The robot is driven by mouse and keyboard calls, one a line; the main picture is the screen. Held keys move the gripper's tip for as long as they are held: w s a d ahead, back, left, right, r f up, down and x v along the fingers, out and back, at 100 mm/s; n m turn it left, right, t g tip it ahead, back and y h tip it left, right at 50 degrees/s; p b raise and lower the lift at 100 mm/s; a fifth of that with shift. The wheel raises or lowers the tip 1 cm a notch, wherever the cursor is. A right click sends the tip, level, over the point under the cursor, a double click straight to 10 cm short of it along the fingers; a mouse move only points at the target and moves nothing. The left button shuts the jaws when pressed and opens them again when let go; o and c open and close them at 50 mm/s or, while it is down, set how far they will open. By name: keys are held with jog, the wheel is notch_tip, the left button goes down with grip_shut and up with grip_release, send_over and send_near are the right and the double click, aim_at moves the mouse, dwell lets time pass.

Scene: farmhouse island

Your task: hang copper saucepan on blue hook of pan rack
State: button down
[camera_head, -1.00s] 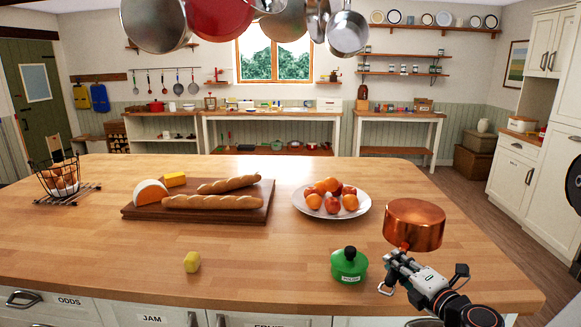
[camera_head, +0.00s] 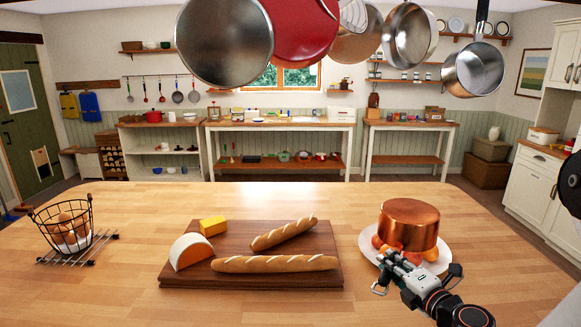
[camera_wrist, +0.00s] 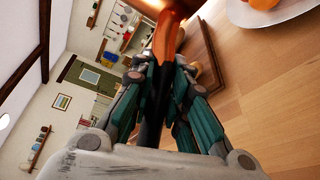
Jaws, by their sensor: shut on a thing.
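The wooden island top (camera_head: 110,290) lies below. A cutting board (camera_head: 180,280) holds bread and cheese, and a wire basket (camera_head: 62,225) stands at the left. A steel saucepan (camera_head: 473,70) hangs at the upper right, above the copper pan with open air between.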

jog(key=a+r+p, duration=0.2)
jog(key=r+p, duration=1.5)
jog(key=r, duration=0.1)
jog(key=a+r+p, duration=0.3)
jog(key=r+p, duration=1.4)
jog(key=r, duration=0.1)
jog(key=shift+s+a, duration=0.15)
jog(key=shift+f, duration=0.1)
notch_tip(320, 180, down, 43)
jog(key=b, duration=4.2)
jog(key=shift+b, duration=0.35)
